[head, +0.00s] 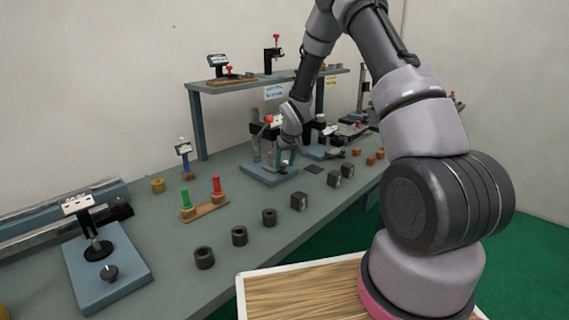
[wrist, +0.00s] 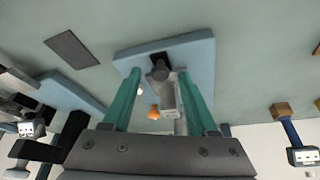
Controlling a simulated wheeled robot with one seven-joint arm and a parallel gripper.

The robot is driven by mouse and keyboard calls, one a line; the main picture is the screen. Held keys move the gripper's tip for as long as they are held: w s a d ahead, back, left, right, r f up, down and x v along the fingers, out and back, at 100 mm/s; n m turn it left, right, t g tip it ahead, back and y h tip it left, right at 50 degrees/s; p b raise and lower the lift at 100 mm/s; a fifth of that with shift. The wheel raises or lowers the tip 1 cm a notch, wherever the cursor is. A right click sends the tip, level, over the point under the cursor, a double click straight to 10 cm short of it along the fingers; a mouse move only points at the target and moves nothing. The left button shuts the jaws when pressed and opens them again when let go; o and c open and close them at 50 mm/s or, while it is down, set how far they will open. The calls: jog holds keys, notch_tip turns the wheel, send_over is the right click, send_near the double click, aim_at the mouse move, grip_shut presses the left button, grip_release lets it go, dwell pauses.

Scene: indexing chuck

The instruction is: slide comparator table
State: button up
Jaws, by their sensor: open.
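A comparator stand with a blue base plate (head: 258,174), an upright post (head: 257,148) and a red knob (head: 269,119) stands mid-bench. My gripper (head: 284,160) is low over this base and partly covers the stand. In the wrist view my gripper (wrist: 160,98) is open. Its two teal fingers are spread on either side of a dark round knob (wrist: 160,71) and a grey block (wrist: 168,96); I cannot tell whether they touch either. A small orange part (wrist: 153,113) shows between the fingers. The blue base (wrist: 188,52) lies beyond the fingertips. Which part is the sliding table is unclear.
Another blue-based gauge stand (head: 110,285) is at front left. Dark rings (head: 239,236) and dark blocks (head: 299,202) line the front. Red and green pegs (head: 216,185) stand on a wooden strip. A raised shelf (head: 235,84) is behind. A dark flat pad (wrist: 71,49) lies nearby.

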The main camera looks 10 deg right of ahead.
grip_shut()
dwell(1.5)
